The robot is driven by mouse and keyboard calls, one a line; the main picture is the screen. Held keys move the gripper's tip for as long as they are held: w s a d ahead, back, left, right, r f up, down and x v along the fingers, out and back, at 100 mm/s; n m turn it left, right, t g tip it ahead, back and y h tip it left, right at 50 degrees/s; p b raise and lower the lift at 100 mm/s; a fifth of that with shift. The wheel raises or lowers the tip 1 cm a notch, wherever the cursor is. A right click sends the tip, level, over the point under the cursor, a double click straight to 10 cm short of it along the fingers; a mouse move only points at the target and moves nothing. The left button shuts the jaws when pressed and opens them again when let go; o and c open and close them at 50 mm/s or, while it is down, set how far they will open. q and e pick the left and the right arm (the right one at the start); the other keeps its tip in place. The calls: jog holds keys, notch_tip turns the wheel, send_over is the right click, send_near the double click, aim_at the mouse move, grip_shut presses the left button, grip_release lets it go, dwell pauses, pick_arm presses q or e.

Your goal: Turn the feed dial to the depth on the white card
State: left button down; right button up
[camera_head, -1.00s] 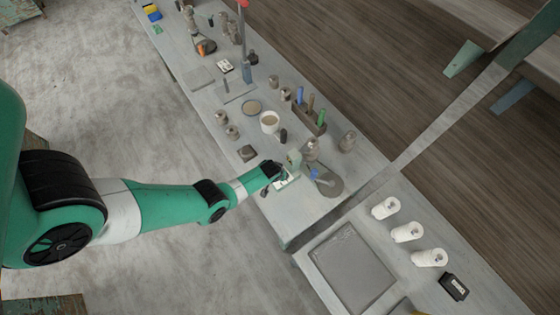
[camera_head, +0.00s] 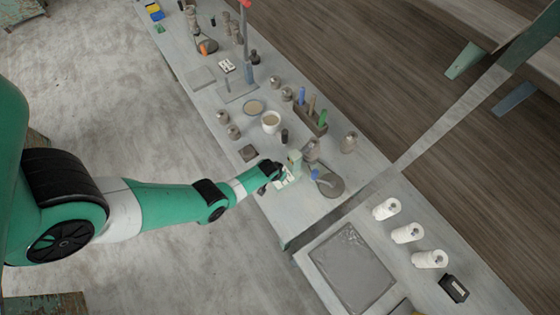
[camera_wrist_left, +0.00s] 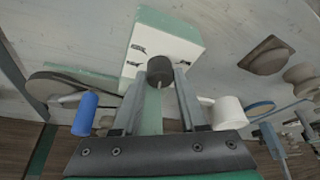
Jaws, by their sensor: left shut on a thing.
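My left gripper (camera_wrist_left: 158,90) has its two fingers on either side of a dark round dial (camera_wrist_left: 160,70) and is shut on it. The dial sits at the front of a white and pale green box (camera_wrist_left: 170,42), whose white face carries small black marks. In the head view my left gripper (camera_head: 278,170) reaches the pale green device (camera_head: 294,160) near the bench's front edge. A white patch (camera_head: 287,182) lies beside it, too small to read; I cannot tell if it is the card. My right gripper is not in view.
In the wrist view a blue handle (camera_wrist_left: 86,114) stands left of the fingers and a white cylinder (camera_wrist_left: 228,112) right.

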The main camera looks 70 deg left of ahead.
pick_arm(q)
jog(key=m+t+h, duration=0.1)
jog(key=m, duration=0.2)
jog(key=shift+s+a, duration=0.1)
jog(key=shift+a+m+h+b, duration=0.1)
jog(key=shift+m+h+b, duration=0.4)
jog(key=shift+m, duration=0.65)
jog(key=shift+a+m+h+b, duration=0.1)
jog(key=shift+m+h+b, duration=0.35)
jog(key=shift+m, duration=0.7)
jog(key=shift+d, duration=0.1)
jog(key=shift+c, duration=2.2)
grip_release()
